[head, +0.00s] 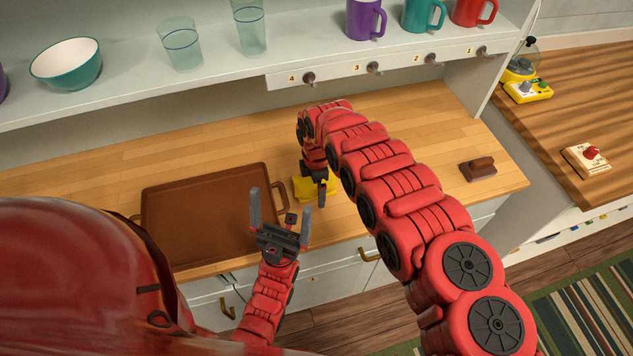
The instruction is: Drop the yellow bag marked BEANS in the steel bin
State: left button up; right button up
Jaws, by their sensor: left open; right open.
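A small yellow item (301,189), likely the bag, lies on the wooden counter just right of the brown tray. My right gripper partly covers it, and no marking on it can be read. My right gripper (320,190) points down over its right side, open; whether the fingers touch it I cannot tell. My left gripper (280,203) is open and empty, pointing up in front of the tray's right front corner, nearer to me than the yellow item. No steel bin is in view.
The brown tray (200,215) fills the counter's left part. A dark brown block (478,168) lies at the right. Above, a shelf (215,85) with hooks underneath holds a bowl (66,64), glasses (180,45) and mugs (365,18).

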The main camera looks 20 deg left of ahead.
grip_shut()
dwell(0.5)
jog(key=shift+r, duration=0.15)
